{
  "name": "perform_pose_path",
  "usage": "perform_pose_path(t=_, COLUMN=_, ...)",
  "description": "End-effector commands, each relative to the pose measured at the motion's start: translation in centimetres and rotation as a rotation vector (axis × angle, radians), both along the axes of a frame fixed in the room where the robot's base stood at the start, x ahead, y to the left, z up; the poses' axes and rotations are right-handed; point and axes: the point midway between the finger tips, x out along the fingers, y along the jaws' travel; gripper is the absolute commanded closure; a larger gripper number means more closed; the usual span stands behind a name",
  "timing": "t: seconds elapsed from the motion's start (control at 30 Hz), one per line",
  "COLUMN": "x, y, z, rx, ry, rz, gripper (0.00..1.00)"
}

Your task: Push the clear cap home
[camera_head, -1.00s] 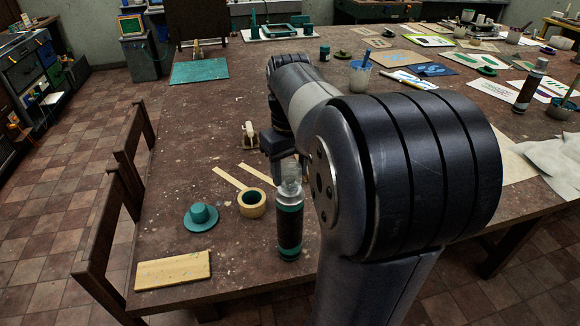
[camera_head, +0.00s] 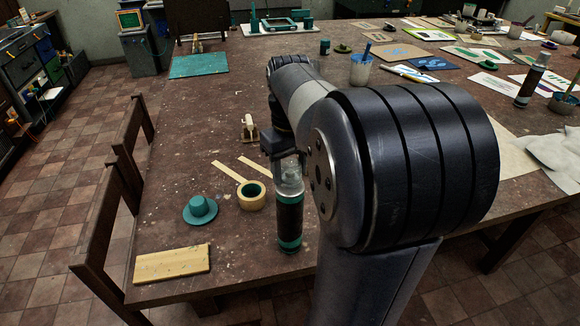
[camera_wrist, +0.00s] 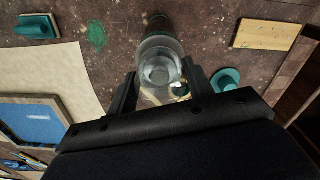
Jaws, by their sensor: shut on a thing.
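The spray can (camera_head: 290,220), dark with teal bands, stands upright near the table's front edge. The clear cap (camera_head: 290,180) is upright at the top of the can, and in the wrist view it shows as a see-through cup (camera_wrist: 160,65). My gripper (camera_head: 284,163) is above the can with its fingers shut on the cap; the fingers also show either side of it in the wrist view (camera_wrist: 160,82). The can's dark body (camera_wrist: 159,25) shows beyond the cap. I cannot tell how far down the cap sits on the can.
A tape roll (camera_head: 251,195), a teal hat-shaped piece (camera_head: 200,210) and a wooden board (camera_head: 172,263) lie left of the can. A small beige-and-dark object (camera_head: 250,129) stands behind. Paper (camera_head: 505,160) lies to the right. Chairs (camera_head: 110,230) line the left edge.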

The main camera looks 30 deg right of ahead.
Motion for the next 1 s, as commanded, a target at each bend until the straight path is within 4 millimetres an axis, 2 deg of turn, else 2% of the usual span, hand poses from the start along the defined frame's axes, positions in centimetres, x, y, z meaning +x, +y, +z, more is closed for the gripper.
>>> perform_pose_path(t=0.07, x=0.0, y=0.0, z=-0.1, rx=0.001, ry=0.001, rz=0.0, gripper=0.74)
perform_pose_path(t=0.1, x=0.0, y=0.0, z=-0.1, rx=0.001, ry=0.002, rz=0.0, gripper=0.49)
perform_pose_path(t=0.4, x=0.0, y=0.0, z=0.0, rx=0.0, ry=0.001, rz=0.0, gripper=0.26)
perform_pose_path(t=0.63, x=0.0, y=0.0, z=0.1, rx=0.0, ry=0.001, rz=0.0, gripper=0.26)
perform_pose_path(t=0.73, x=0.0, y=0.0, z=0.8, rx=0.0, ry=-0.001, rz=0.0, gripper=0.26)
perform_pose_path(t=0.87, x=0.0, y=0.0, z=3.0, rx=-0.001, ry=-0.004, rz=0.0, gripper=0.26)
perform_pose_path(t=1.0, x=0.0, y=0.0, z=6.0, rx=-0.001, ry=-0.004, rz=0.0, gripper=0.26)
